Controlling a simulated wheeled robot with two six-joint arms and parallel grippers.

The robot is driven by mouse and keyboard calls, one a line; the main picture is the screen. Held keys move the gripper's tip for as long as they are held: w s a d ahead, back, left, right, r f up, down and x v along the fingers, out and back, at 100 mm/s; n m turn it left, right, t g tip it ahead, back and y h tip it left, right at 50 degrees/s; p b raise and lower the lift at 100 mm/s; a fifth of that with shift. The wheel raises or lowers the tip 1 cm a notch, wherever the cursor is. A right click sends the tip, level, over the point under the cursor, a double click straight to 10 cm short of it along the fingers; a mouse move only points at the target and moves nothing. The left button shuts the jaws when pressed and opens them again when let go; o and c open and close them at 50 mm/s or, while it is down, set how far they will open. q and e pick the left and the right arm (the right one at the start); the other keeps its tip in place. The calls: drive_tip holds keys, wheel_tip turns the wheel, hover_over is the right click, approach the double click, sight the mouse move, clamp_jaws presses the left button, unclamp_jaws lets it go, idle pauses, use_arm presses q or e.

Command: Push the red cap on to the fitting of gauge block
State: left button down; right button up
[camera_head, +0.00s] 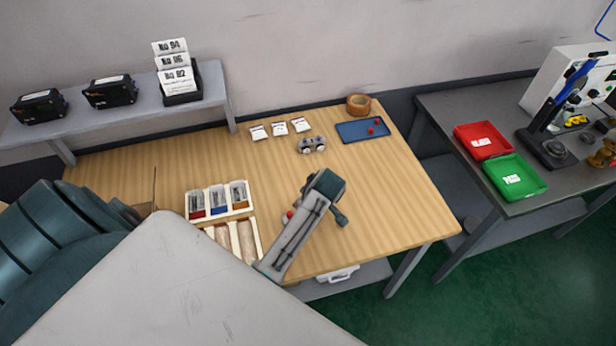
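The gauge block (311,144) is a small silver block with round dark faces. It sits towards the back of the wooden table, left of the blue tray (352,136). Two small red pieces, which look like caps (371,131), lie on that tray. One of my arms, apparently the left, reaches over the table's front part. Its wrist is well in front of the gauge block and apart from it. Its fingers cannot be made out, so its opening is unclear. A small red spot (288,214) shows beside the forearm; I cannot tell what it is. No right gripper shows.
An organiser with several compartments (222,213) stands left of my forearm. Small white packets (279,129) and a tan ring (358,104) lie at the back. A grey shelf (140,113) stands back left. Red (464,135) and green (515,196) trays are on the side table. The table's right part is clear.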

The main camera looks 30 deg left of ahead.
use_arm(q)
drive_tip(key=shift+f, duration=0.35)
drive_tip(key=c, duration=1.4)
unclamp_jaws()
drive_tip(key=shift+o, duration=0.2)
drive_tip(key=shift+r, duration=0.1)
drive_tip(key=b+v, duration=0.3)
drive_tip(key=v, duration=0.7)
drive_tip(key=shift+d+r, duration=0.15)
drive_tip(key=shift+r, duration=0.15)
drive_tip(key=shift+s, duration=0.1)
